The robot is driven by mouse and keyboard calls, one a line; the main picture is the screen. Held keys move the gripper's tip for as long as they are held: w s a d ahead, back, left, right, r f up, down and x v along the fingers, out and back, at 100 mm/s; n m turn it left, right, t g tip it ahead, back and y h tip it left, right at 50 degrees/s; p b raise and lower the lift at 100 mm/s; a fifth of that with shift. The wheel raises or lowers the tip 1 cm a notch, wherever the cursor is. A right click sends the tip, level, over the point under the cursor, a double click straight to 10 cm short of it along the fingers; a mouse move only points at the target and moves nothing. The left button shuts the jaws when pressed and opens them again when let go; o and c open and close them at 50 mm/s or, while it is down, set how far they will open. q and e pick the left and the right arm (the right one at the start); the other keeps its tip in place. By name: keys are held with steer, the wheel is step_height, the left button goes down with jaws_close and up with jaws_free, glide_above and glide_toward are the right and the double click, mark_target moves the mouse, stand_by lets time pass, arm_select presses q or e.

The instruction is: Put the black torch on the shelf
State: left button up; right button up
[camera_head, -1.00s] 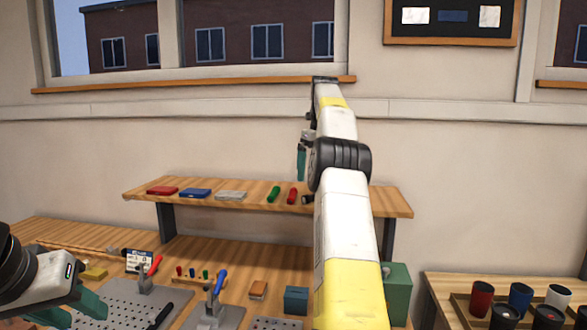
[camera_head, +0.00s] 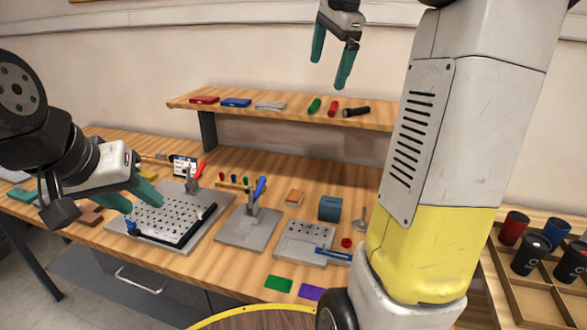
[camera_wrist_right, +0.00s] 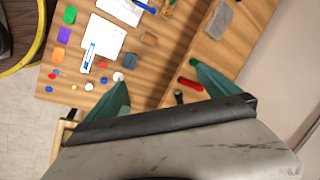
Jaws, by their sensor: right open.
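The black torch (camera_head: 356,111) lies on the wooden shelf (camera_head: 290,119), at the right end of a row of small items. My right gripper (camera_head: 331,70) is open and empty above the shelf, its fingers pointing down, apart from the torch. In the right wrist view the torch shows as a short dark piece (camera_wrist_right: 178,97) between the open fingers (camera_wrist_right: 165,92), partly hidden by the gripper body. My left gripper (camera_head: 134,200) is open and empty by the perforated plate on the bench.
A green torch (camera_head: 314,105) and a red torch (camera_head: 333,108) lie left of the black one. Red, blue and grey flat pieces are farther left on the shelf. Clamp fixtures (camera_head: 250,226) stand on the bench below. A divided tray with cups (camera_head: 521,290) is at right.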

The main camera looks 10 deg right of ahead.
steer(key=s+a+f+n, duration=0.3)
steer(key=s+f+n, duration=0.2)
steer(key=s, duration=0.2)
steer(key=s+a+f+n+t+y, duration=0.1)
steer(key=s+a+f+n, duration=0.3)
steer(key=s, duration=0.4)
steer(key=s+a+f+n+t, duration=0.1)
steer(key=s+a+f+n, duration=0.3)
steer(key=s+f+n, duration=0.2)
steer(key=shift+s+a+n, duration=0.2)
steer(key=shift+s+n, duration=0.5)
steer(key=shift+n, duration=0.1)
